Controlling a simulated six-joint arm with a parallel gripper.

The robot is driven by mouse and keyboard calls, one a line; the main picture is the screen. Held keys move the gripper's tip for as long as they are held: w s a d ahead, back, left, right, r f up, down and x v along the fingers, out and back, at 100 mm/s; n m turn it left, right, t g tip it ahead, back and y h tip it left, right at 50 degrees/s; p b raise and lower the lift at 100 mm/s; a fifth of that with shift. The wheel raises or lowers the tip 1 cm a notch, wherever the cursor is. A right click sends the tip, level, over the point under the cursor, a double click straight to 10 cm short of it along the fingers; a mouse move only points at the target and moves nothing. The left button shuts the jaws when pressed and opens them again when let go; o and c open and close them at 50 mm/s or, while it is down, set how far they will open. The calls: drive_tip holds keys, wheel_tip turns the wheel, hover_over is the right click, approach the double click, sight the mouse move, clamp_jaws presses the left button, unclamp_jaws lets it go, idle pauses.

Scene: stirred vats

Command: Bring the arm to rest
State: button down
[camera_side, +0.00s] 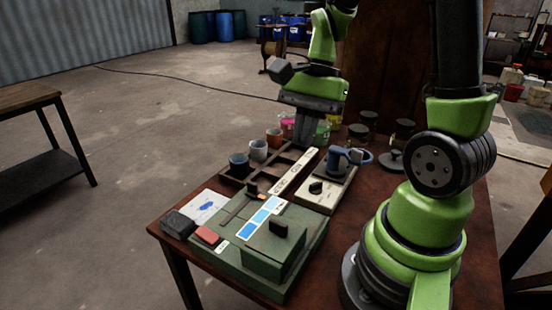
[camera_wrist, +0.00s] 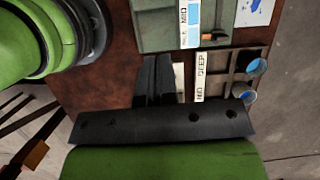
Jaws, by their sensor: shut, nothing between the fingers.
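My gripper (camera_side: 312,104) hangs over the far part of the wooden table (camera_side: 480,232), above several coloured vessels behind the dark divided tray (camera_side: 232,180). In the wrist view my gripper's dark fingers (camera_wrist: 155,80) are together, with nothing held between them. The fingertips are partly lost against the vessels in the side view. My green arm arches from its base at the table's right side over to the gripper.
A green box (camera_side: 262,262) with levers stands at the front. Cups, including a dark blue one (camera_side: 239,165), sit in the tray. Dark jars stand at the back right.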

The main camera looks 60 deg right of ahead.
drive_tip(key=s+a+r+n+t+h, duration=0.2)
drive_tip(key=s+a+r+n+t, duration=0.3)
drive_tip(key=r+n, duration=0.5)
drive_tip(key=a+n+t, duration=0.2)
drive_tip(key=n, duration=0.1)
drive_tip(key=shift+s+a+r, duration=0.2)
drive_tip(key=shift+s, duration=0.15)
